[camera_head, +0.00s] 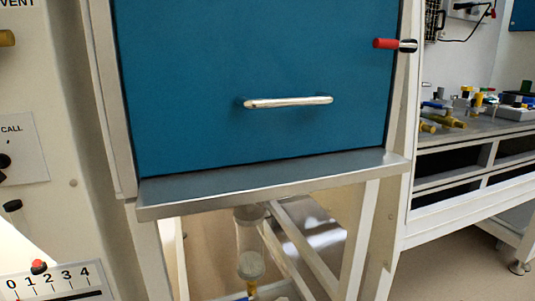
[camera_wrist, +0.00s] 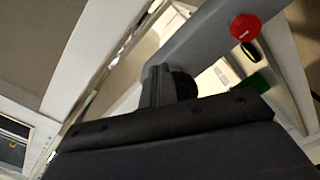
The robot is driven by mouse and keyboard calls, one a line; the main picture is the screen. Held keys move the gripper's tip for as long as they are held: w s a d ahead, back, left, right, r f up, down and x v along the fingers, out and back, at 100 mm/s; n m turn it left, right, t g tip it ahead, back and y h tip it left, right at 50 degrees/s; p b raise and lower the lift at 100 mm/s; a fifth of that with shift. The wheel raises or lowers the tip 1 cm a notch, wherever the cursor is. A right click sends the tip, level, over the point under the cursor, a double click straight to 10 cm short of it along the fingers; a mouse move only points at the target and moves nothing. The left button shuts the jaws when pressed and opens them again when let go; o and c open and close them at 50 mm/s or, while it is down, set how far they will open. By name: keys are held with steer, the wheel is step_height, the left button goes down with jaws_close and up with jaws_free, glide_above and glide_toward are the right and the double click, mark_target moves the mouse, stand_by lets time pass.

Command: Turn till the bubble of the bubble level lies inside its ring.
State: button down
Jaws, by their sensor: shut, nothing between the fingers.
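I cannot make out the bubble level or its ring for certain in either view. In the wrist view, my gripper (camera_wrist: 168,86) shows as dark fingers closed together above its broad dark body, with nothing seen between them. A red round knob (camera_wrist: 245,27) sits on a grey bar in the upper right of the wrist view, apart from my fingers. Just below it is a small black and yellow-green piece (camera_wrist: 250,50), too small to identify. My gripper does not show in the head view.
A blue door panel (camera_head: 250,65) with a metal handle (camera_head: 288,102) stands above a steel ledge (camera_head: 275,182). A red-handled lever (camera_head: 387,43) is at its right edge. A numbered scale (camera_head: 50,280) is lower left. A cluttered bench (camera_head: 480,125) stands at the right.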

steer(key=shift+s+a+f+b, duration=0.15)
steer(key=shift+a+f+b, duration=0.2)
steer(key=shift+f+b, duration=0.55)
steer(key=shift+a+f, duration=0.1)
steer(key=shift+a, duration=0.1)
steer(key=shift+s+a+f, duration=0.15)
steer(key=shift+a, duration=0.05)
stand_by(0.4)
steer(key=v, duration=0.6)
steer(key=shift+d+f, duration=0.2)
steer(key=shift+f, duration=0.1)
